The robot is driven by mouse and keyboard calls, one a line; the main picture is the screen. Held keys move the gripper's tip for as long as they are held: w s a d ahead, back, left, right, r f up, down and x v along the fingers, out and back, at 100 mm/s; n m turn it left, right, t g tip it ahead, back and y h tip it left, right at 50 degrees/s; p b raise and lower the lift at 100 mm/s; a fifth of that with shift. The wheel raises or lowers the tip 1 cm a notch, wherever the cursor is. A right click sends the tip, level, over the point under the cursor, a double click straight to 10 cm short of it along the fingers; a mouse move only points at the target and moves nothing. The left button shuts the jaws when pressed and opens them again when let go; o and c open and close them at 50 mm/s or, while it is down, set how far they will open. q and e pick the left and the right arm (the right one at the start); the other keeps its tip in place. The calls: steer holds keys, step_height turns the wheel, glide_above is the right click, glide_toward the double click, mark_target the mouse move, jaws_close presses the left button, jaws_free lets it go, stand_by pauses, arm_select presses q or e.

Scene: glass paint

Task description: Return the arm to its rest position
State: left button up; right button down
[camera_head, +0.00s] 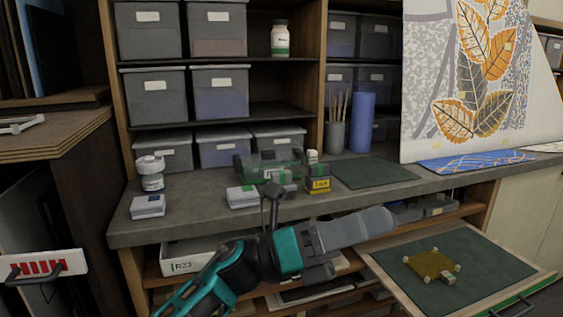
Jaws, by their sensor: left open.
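My left arm comes up from the bottom of the head view, in teal, black and grey. Its gripper (345,250) is in front of the workbench's front edge, over the lower shelves, pointing right. It is open, and I see nothing held in it. It is left of the open drawer (385,277) and apart from the things on the bench top. My right gripper is not in view.
The grey workbench (210,205) bears a white jar (152,181), small white boxes, a clear green-tinted container (262,163), a blue cylinder (363,122) and a green mat (374,172). The open drawer holds a yellow-brown piece (430,265). A leaf-patterned panel (420,120) stands behind.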

arm_select(q)
steer(key=w+a+f+m+t+y+p, duration=0.1)
steer(key=w+a+f+m+t+y, duration=0.1)
steer(key=a+f+m+t+y, duration=0.75)
steer(key=w+a+f+m+t, duration=0.2)
steer(key=f+m+t, duration=0.35)
steer(key=m, duration=0.85)
steer(key=w+a+f+m+t+y+p, duration=0.1)
steer(key=w+a+f+m+t+y, duration=0.1)
steer(key=a+f+m+t+y, duration=0.75)
steer(key=s+a+f+n+g+y, duration=0.1)
steer(key=s+a+f+n+g, duration=0.2)
steer(key=s+f, duration=0.4)
steer(key=s+a+f+n+g+y, duration=0.1)
steer(key=s+a+f+n+g, duration=0.3)
steer(key=s+f+g, duration=0.2)
step_height(320, 180, down, 2)
steer(key=shift+s+f+n, duration=0.2)
steer(key=shift+s+n, duration=0.2)
steer(key=shift+s, duration=0.8)
